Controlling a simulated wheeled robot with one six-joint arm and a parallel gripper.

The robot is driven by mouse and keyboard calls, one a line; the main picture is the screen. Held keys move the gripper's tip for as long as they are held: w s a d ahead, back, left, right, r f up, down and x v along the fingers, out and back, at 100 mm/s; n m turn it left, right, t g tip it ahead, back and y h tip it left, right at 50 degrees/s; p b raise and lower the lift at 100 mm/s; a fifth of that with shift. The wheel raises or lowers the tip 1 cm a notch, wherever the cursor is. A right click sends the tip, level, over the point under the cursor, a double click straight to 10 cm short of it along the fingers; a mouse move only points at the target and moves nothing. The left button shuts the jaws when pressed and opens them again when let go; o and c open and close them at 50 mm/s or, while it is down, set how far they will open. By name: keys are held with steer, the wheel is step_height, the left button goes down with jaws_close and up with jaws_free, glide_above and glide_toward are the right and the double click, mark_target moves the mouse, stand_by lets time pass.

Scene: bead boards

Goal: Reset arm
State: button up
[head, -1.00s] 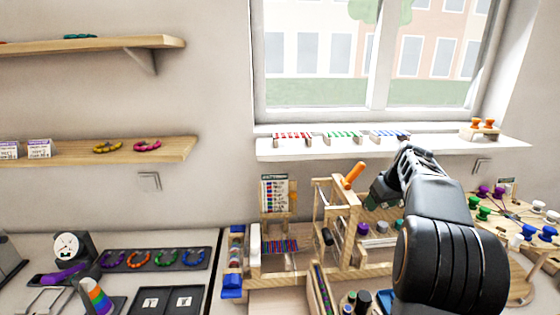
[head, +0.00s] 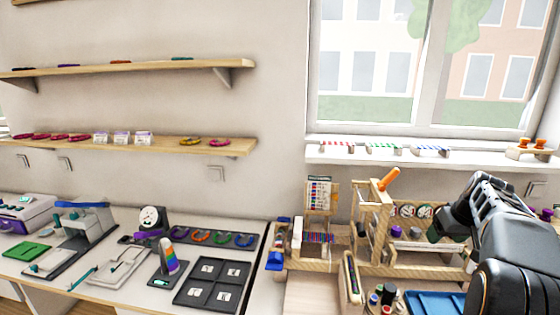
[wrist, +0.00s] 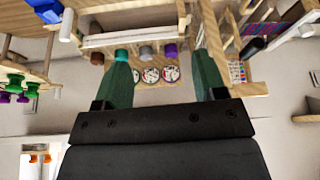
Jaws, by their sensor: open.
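My gripper (wrist: 162,75) is open in the wrist view, with its two green fingers spread wide apart and nothing held between them. Beyond the fingers in that view are a wooden rack with a row of coloured spools and several round dials (wrist: 152,75). In the head view my arm comes in at the lower right. The gripper end (head: 440,228) is mostly hidden there behind the arm, close to the wooden frame (head: 368,225). I cannot tell from the head view whether it touches anything.
A small wooden loom (head: 318,252) stands left of the frame, with a blue tray (head: 436,303) in front. A worktop at left holds a black tray of coloured rings (head: 212,237) and a black four-square board (head: 212,283). Wooden shelves (head: 130,148) and a windowsill (head: 430,160) are on the wall.

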steer(key=s+a+f, duration=0.4)
steer(key=s+a, duration=0.5)
steer(key=a, duration=0.4)
steer(key=s+a+f, duration=0.4)
steer(key=s+a, duration=0.6)
steer(key=a, duration=0.4)
steer(key=shift+g, duration=0.3)
